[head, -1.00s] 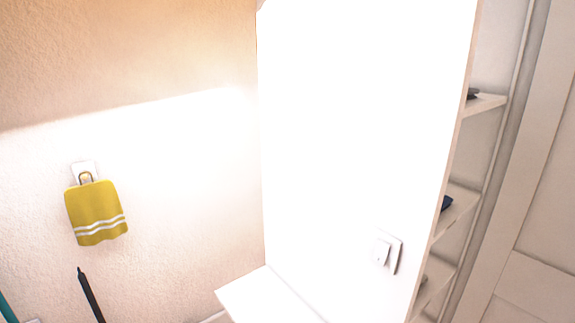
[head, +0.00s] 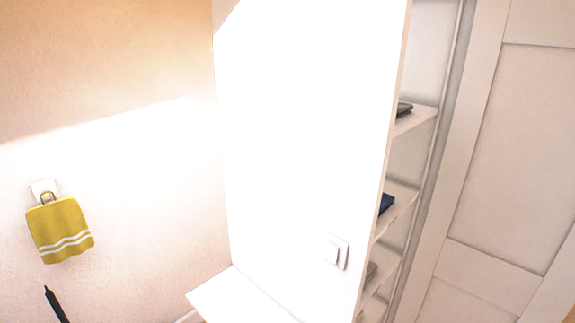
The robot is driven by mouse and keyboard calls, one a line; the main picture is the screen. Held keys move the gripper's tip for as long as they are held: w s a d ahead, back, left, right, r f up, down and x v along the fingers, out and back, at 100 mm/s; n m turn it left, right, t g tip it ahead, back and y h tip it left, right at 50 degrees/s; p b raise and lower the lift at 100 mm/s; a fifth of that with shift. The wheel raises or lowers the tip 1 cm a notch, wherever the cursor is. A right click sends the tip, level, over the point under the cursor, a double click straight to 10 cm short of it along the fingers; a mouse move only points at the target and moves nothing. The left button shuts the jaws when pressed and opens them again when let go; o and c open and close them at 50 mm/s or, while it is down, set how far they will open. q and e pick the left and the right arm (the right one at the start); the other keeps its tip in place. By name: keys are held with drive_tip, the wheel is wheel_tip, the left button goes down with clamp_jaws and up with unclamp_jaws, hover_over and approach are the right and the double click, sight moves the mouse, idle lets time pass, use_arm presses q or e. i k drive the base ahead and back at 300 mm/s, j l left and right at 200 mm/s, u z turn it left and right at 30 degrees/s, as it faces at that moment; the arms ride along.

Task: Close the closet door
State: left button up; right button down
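The closet door (head: 520,140) is a pale beige panelled door at the right of the head view. A gap to its left shows the closet's shelves (head: 402,194), so the closet stands open there. The door's right edge and any handle are not clearly seen. Neither of my grippers shows in this view.
A bright white panel (head: 300,130) with a light switch (head: 338,251) stands left of the shelves and hides part of them. A white ledge (head: 235,295) juts out at its foot. A yellow towel (head: 60,230) hangs from a wall hook (head: 45,189) at left.

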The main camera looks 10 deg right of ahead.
sight(497, 244)
drive_tip(key=l+u, duration=0.25)
drive_tip(key=l, duration=1.85)
